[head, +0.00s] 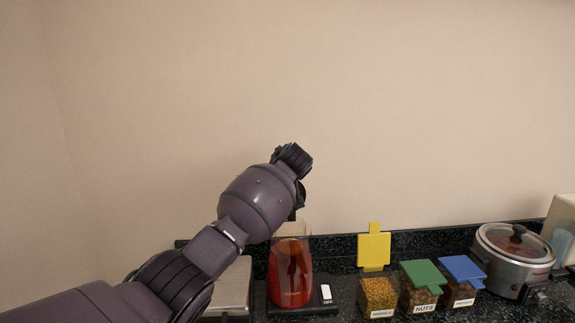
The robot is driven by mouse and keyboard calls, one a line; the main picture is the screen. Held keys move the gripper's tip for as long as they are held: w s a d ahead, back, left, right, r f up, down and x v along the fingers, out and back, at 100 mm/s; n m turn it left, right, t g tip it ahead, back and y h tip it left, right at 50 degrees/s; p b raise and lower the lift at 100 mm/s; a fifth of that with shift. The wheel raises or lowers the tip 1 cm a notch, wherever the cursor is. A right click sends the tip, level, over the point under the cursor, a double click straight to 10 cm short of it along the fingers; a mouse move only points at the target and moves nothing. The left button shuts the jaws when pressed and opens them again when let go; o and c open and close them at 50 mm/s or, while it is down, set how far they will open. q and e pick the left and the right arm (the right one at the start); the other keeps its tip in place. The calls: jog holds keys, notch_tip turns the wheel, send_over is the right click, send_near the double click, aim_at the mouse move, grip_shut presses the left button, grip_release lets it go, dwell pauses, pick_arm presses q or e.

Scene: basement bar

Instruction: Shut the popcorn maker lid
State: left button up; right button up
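A red, rounded appliance (290,272) with a clear upper part stands on a black base with a white switch marked OFF; it looks like the popcorn maker. My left arm covers part of its top, so I cannot tell how its lid stands. My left gripper (298,200) is above the appliance, at the end of the arm. Only a small dark part of it shows past the wrist, and its fingers cannot be made out. My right gripper is not in view.
A clear box of yellow grains (378,294) has its yellow lid (374,248) raised. Boxes with green (422,274) and blue (462,269) lids stand beside it. A slow cooker (514,258) is at right. A silver flat appliance (236,284) is partly behind my arm.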

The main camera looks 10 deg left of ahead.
pick_arm(q)
jog(key=shift+w+a+f, duration=0.15)
jog(key=shift+w, duration=0.25)
grip_shut()
